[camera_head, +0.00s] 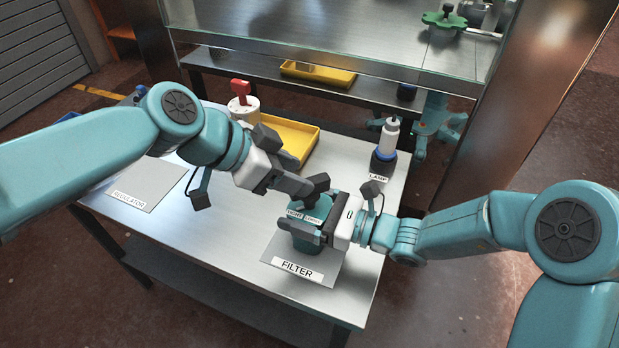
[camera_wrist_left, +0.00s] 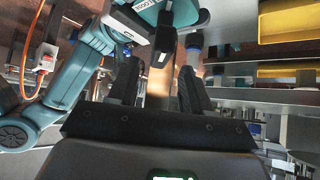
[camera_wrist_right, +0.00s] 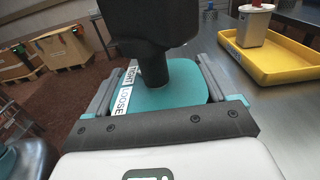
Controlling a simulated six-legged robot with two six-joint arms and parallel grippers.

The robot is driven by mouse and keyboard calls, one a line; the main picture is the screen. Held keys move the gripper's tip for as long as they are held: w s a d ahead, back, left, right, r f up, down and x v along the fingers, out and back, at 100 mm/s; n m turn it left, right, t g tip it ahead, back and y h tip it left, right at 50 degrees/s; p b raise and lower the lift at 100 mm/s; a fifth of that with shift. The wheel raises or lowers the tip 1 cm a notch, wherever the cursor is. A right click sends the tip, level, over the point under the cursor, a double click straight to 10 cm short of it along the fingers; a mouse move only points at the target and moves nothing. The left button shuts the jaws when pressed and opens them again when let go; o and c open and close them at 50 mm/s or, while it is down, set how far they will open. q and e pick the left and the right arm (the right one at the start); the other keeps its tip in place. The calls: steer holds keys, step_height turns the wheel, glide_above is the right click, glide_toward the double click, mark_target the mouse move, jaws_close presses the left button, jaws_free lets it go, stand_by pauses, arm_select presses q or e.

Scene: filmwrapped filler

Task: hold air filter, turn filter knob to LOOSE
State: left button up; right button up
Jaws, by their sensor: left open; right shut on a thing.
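The teal air filter (camera_head: 304,240) stands on the plate labelled FILTER, with TIGHT and LOOSE labels on its top. My right gripper (camera_head: 321,232) is shut on the filter's body from the right; the right wrist view shows the teal filter (camera_wrist_right: 170,98) between its fingers. The black filter knob (camera_wrist_right: 178,72) rises from the filter's top; which label it points to I cannot tell. My left gripper (camera_head: 312,187) is open, close to the knob from the upper left. In the left wrist view, the knob (camera_wrist_left: 165,42) shows ahead of the spread fingers; contact is unclear.
A yellow tray (camera_head: 292,137) and a white container with a red top (camera_head: 241,100) stand at the back of the table. A lamp (camera_head: 387,140) stands at the back right. The REGULATOR plate (camera_head: 148,187) at the left is bare. A glass-fronted bench stands behind.

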arm_select(q)
steer(key=shift+x, duration=2.25)
jaws_close()
